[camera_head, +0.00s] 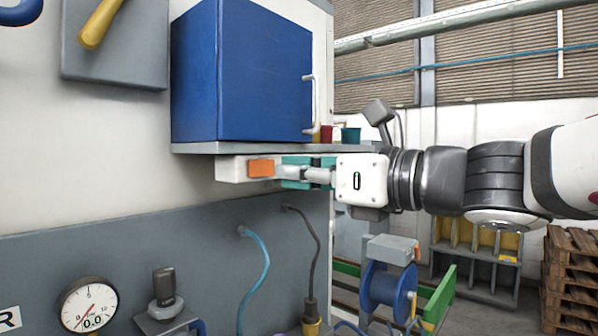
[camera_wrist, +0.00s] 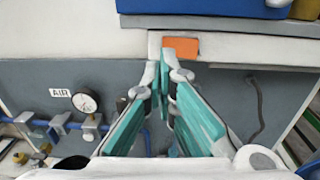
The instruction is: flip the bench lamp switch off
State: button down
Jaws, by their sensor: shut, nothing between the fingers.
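The bench lamp is a long white housing (camera_head: 232,169) fixed under the grey shelf. It also shows in the wrist view (camera_wrist: 222,48). Its switch is an orange rectangle (camera_head: 261,168) on the front face, also visible in the wrist view (camera_wrist: 182,47). My gripper (camera_head: 290,171) has teal finger pads and is shut and empty, at about the switch's height and just right of it in the head view. In the wrist view the fingertips (camera_wrist: 164,66) cover the switch's left part. I cannot tell whether they touch it, nor which way the switch is set.
Above is a blue cabinet (camera_head: 243,75) on the shelf (camera_head: 230,147), with small red and teal cups beside it. Below, a pressure gauge (camera_head: 87,304), a blue hose (camera_head: 253,280) and a dark cable are on the grey panel. Space in front of the lamp is open.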

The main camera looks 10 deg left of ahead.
jog(key=s+v, duration=0.1)
jog(key=v, duration=0.6)
jog(key=shift+s+a, duration=0.2)
jog(key=shift+s, duration=0.1)
jog(key=shift+r, duration=0.1)
jog(key=s+d+f+n+g+h, duration=0.1)
jog(key=s+d+f+n+h, duration=0.25)
jog(key=f+n, duration=0.3)
jog(key=s+d+f+n+g+h, duration=0.1)
jog(key=s+d+f+n+h, duration=0.25)
jog(key=f+n, duration=0.35)
jog(key=s+d+f+n+h, duration=0.2)
jog(key=d+f+n+h, duration=0.2)
jog(key=d, duration=0.4)
jog(key=s+d+f+n+h, duration=0.2)
jog(key=d+f+n+h, duration=0.3)
jog(key=d+f, duration=0.2)
jog(key=shift+d+f, duration=0.25)
jog(key=shift+d, duration=0.75)
jog(key=shift+s+n, duration=0.1)
jog(key=shift+n, duration=0.15)
